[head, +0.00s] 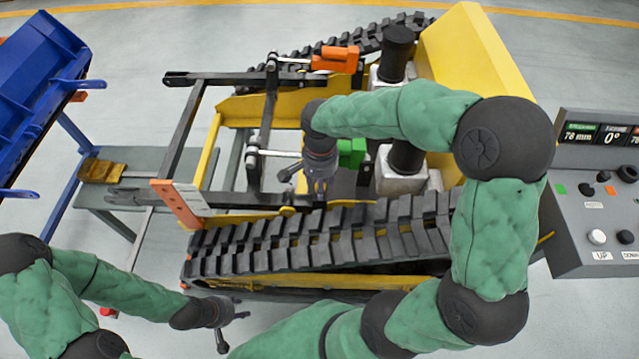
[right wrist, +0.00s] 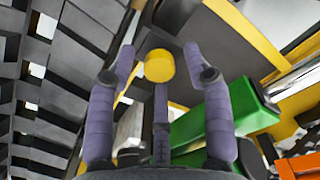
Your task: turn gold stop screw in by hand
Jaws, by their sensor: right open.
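The gold stop screw (right wrist: 158,66) shows in the right wrist view as a short round yellow head. My right gripper (right wrist: 155,62) is open, its purple-grey fingers spread around the screw with gaps visible; I cannot tell whether any finger touches it. In the head view my right gripper (head: 318,192) points down into the carrier frame, just left of the green block (head: 351,153). I cannot make out the screw in the head view. My left gripper (head: 232,326) is open and empty at the lower left, in front of the near track.
The near rubber track (head: 320,240) runs below my right gripper. Dark linkage bars (head: 182,145) and an orange cylinder (head: 335,60) flank the work spot. A control console (head: 590,215) stands right, a blue bucket (head: 35,75) left. Open floor lies at bottom left.

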